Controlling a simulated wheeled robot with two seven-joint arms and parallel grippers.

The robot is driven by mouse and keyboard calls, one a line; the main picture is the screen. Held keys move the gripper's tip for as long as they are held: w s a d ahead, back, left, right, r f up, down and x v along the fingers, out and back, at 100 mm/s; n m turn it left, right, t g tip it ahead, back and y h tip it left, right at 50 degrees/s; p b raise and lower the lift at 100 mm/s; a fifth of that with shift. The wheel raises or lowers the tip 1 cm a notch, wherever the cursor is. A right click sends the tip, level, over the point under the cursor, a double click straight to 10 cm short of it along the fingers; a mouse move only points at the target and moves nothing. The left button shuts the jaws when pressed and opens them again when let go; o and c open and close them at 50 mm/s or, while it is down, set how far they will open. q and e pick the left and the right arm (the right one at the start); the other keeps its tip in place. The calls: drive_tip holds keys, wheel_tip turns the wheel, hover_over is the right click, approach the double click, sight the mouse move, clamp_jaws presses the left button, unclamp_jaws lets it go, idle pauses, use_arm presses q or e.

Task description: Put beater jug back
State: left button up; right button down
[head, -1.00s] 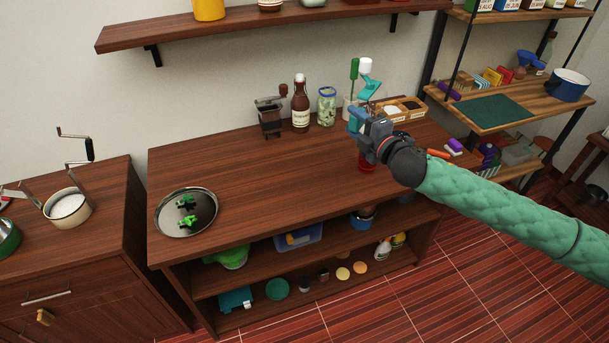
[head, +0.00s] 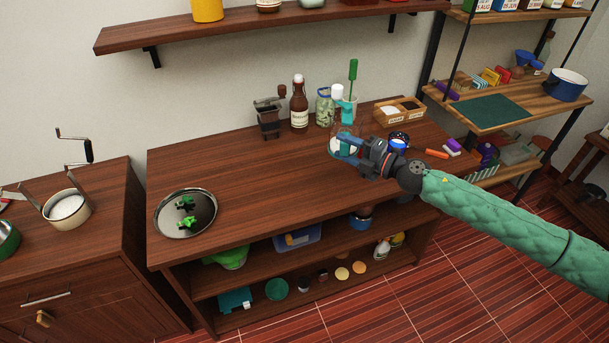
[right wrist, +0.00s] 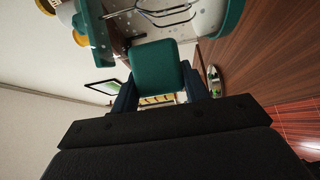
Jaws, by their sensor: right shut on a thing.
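The beater jug (head: 343,147) is a clear jug with teal parts and a white-and-teal top rising above it. It is over the counter's right half, left of my right gripper (head: 364,156). My right gripper is shut on its teal handle (right wrist: 155,68), which sits between the fingers in the right wrist view. That view also shows the jug's teal rim (right wrist: 232,14) and wire beaters (right wrist: 165,15). Whether the jug's base touches the counter (head: 270,180) I cannot tell. My left gripper is not in view.
A brown bottle (head: 299,105), a lidded jar (head: 325,106) and a grinder (head: 268,118) stand along the back. A wooden box (head: 399,111) and a blue-topped jar (head: 398,142) are to the right. A round tray (head: 165,222) lies at left; the counter's middle is clear.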

drive_tip(key=shift+s+f+n+g+y, duration=0.15)
drive_tip(key=shift+s+f+n+g, duration=0.1)
drive_tip(key=shift+f, duration=0.3)
drive_tip(key=shift+s+f+n+g+y, duration=0.15)
drive_tip(key=shift+f+n+g, duration=0.1)
drive_tip(key=shift+f, duration=0.25)
drive_tip(key=shift+w+a+f+p, duration=0.7)
drive_tip(key=shift+a+f, duration=1)
drive_tip(key=shift+a, duration=0.15)
drive_tip(key=shift+w+a+f+p, duration=0.65)
drive_tip(key=shift+a+f+p, duration=0.1)
drive_tip(key=shift+a+f, duration=1.05)
drive_tip(key=shift+w+a+f+p, duration=0.7)
drive_tip(key=shift+a+f, duration=0.9)
drive_tip(key=shift+a, duration=0.3)
drive_tip(key=shift+f, duration=0.4)
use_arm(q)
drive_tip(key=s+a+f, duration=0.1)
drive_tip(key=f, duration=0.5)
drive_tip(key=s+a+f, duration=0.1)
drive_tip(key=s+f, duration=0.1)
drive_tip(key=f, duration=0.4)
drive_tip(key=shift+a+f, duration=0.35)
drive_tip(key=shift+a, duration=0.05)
